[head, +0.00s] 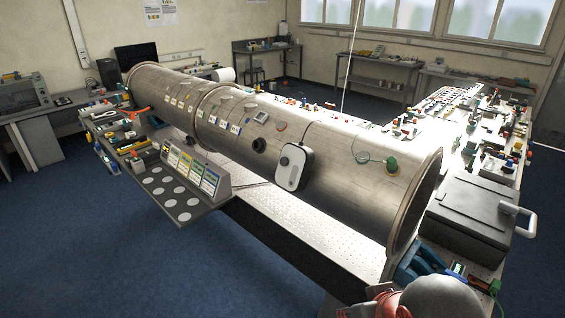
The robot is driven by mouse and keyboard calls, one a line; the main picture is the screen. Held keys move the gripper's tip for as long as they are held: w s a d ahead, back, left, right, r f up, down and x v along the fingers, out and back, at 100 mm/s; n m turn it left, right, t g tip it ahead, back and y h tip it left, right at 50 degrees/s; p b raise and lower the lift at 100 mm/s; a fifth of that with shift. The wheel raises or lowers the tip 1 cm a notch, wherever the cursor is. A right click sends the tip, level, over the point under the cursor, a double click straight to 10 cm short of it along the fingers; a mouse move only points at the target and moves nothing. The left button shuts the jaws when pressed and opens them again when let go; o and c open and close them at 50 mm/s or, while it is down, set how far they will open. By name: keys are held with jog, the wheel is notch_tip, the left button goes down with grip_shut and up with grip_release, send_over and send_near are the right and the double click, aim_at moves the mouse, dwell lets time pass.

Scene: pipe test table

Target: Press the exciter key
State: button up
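A long grey metal pipe (345,160) lies across the table, running from the back left to the front right. A white box with a dark rim (292,167) is fixed to the pipe's near side, with small marks on its face. I cannot tell whether this box bears the exciter key; no key can be made out by name. A black round fitting (259,145) sits left of the box, and a green knob-like part (392,164) sits to its right. My gripper is not in view.
A shelf with a sloped panel of coloured cards (195,168) and pale discs juts out at the left front. A black case (470,215) with a pale handle stands at the right. Several small parts crowd the right-hand tabletop. Blue floor (130,260) is clear at the front left.

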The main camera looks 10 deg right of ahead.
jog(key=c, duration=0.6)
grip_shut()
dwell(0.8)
